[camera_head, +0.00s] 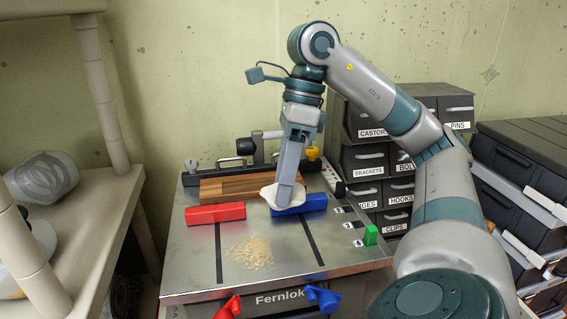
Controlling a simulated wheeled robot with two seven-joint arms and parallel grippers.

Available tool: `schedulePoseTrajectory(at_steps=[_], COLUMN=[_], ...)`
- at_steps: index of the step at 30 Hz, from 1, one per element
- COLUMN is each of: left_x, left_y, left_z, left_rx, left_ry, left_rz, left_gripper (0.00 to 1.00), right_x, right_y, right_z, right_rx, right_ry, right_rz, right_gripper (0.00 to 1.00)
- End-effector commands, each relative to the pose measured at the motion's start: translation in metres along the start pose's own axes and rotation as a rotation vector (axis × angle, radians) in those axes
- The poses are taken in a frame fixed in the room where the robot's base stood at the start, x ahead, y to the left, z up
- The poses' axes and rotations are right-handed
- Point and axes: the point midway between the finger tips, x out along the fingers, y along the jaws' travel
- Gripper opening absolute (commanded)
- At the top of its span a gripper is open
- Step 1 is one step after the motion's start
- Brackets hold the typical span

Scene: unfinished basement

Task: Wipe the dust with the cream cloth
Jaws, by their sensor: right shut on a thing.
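The cream cloth (268,196) is held by my right gripper (286,190), which is shut on it. The cloth hangs around the fingertips, at the left end of the blue block (308,203) and in front of the wooden board. I cannot tell whether the cloth touches the surface there. The dust (250,252) is a pale tan scatter on the metal table top (305,262), nearer to me and to the left of the gripper. My left gripper is out of view.
A red block (215,213) lies left of the cloth. A wooden board (228,188) and a black fence bar (240,160) are behind. Red (228,309) and blue (322,297) knobs are in front. Labelled drawers (366,170) stand behind right.

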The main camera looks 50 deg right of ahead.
Motion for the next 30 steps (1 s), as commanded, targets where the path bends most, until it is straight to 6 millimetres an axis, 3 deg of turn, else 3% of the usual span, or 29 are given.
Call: schedulePoseTrajectory(at_steps=[14, 30], left_x=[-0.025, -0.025], left_y=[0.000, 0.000], left_z=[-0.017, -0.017], left_rx=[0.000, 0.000], left_ry=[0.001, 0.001], left_rz=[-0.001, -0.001], left_gripper=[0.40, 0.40], right_x=[-0.028, -0.029], right_y=[0.006, 0.006], right_z=[0.006, 0.006], right_rx=[0.000, 0.000], right_ry=[0.000, 0.000], right_rz=[0.000, 0.000], right_gripper=[0.03, 0.03])
